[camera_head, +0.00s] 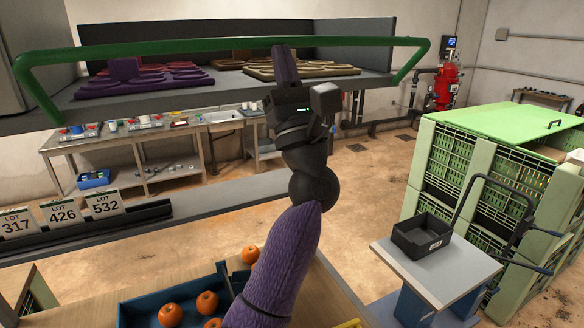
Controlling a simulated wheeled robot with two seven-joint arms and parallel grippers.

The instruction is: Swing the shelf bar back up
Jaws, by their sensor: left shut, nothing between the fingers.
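The shelf bar (180,46) is a green rail with bent ends. It runs across the front of the grey shelf (240,90), and its long span shows above the shelf's floor. Its ends slope down to the shelf's two sides. My left gripper (284,52) is raised at the middle of the shelf, its fingers shut and empty. The fingertips overlap the bar in the picture; I cannot tell whether they touch it. My right gripper is not in view.
Below is a blue crate (135,312) with oranges. A cart (440,270) with a black bin (421,238) stands at right, beside green crates (480,150). Lot signs (62,214) stand at left.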

